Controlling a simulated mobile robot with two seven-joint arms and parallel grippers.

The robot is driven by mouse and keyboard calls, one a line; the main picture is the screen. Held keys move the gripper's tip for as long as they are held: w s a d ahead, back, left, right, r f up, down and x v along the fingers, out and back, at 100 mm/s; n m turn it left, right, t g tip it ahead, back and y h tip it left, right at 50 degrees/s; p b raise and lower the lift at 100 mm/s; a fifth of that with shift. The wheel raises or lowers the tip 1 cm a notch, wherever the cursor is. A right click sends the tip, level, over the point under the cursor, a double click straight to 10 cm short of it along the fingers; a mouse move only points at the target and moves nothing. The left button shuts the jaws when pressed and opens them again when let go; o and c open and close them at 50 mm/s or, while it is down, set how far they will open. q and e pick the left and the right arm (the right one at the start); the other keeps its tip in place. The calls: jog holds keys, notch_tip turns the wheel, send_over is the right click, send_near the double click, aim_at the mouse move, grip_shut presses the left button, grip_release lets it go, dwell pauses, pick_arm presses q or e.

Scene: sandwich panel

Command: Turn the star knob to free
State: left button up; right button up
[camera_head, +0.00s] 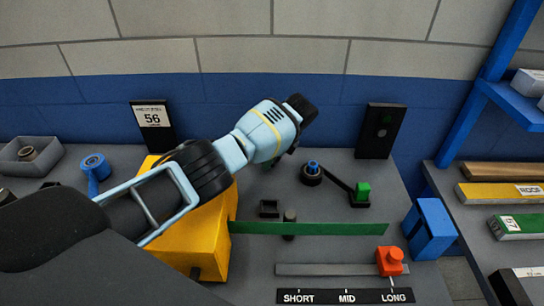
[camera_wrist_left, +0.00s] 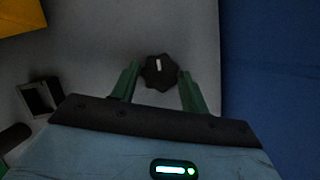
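The star knob (camera_wrist_left: 158,73) is black and lobed with a short white mark, which stands nearly upright in the left wrist view. My left gripper (camera_wrist_left: 157,82) is open, its two green fingers on either side of the knob with a gap showing on each side. I cannot tell how far the fingertips are above the panel. My right gripper is not in view.
A lever with a blue-topped pivot (camera_head: 311,171) and green block (camera_head: 363,190) lies right of the gripper. A yellow block (camera_head: 196,240), green strip (camera_head: 310,229) and red slider (camera_head: 390,261) are in front. A dark box (camera_head: 380,130) stands by the blue wall.

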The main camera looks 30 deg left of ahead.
pick_arm(q)
jog(key=o, duration=0.4)
jog(key=v, duration=0.7)
jog(key=shift+r+p, duration=0.4)
jog(key=shift+r, duration=0.05)
jog(key=shift+d, duration=0.15)
